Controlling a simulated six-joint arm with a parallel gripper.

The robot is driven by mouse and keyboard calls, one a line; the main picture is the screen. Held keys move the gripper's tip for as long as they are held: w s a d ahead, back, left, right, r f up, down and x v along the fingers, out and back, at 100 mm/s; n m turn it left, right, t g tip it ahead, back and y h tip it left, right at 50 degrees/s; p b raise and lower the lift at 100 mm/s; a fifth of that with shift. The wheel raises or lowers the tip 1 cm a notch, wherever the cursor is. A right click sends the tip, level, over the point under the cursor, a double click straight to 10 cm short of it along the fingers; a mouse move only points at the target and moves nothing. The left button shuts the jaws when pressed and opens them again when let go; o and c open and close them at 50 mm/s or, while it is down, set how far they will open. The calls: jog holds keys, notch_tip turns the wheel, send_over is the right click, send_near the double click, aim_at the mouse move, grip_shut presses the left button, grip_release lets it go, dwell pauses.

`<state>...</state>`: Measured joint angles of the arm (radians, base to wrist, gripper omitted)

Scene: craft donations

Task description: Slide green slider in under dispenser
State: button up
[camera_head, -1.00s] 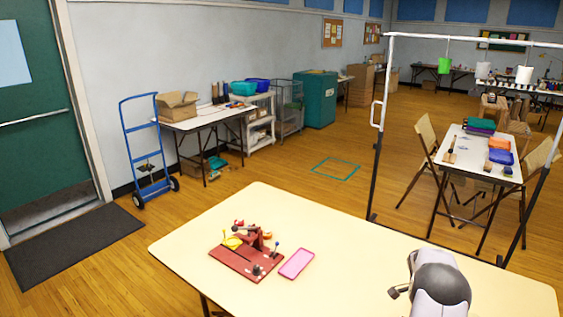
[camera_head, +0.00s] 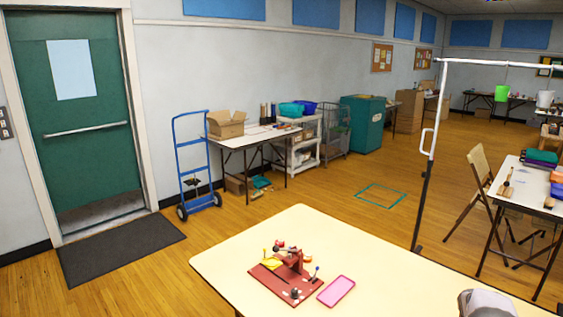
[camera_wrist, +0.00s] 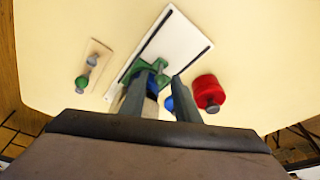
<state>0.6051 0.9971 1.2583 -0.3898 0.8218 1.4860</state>
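In the wrist view, a green slider (camera_wrist: 154,71) lies on a white board (camera_wrist: 176,32) with dark rails along its edges. My gripper (camera_wrist: 161,80) is over the near end of this board, its two fingers apart. Green and blue parts and a pale part show beside and between the fingers. The fingers partly hide them, and whether they touch anything is unclear. I cannot tell which part is the dispenser. In the head view the gripper is out of frame; only a grey part of my arm shows at the bottom right.
In the head view, a red fixture (camera_head: 290,279) and a pink tray (camera_head: 336,291) sit on the cream table (camera_head: 235,255).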

grip_shut()
jog(key=shift+s+d, duration=0.1)
jog(key=shift+s+d, duration=0.35)
grip_release()
jog(key=shift+r+p, duration=1.7)
jog(key=shift+r, duration=2.1)
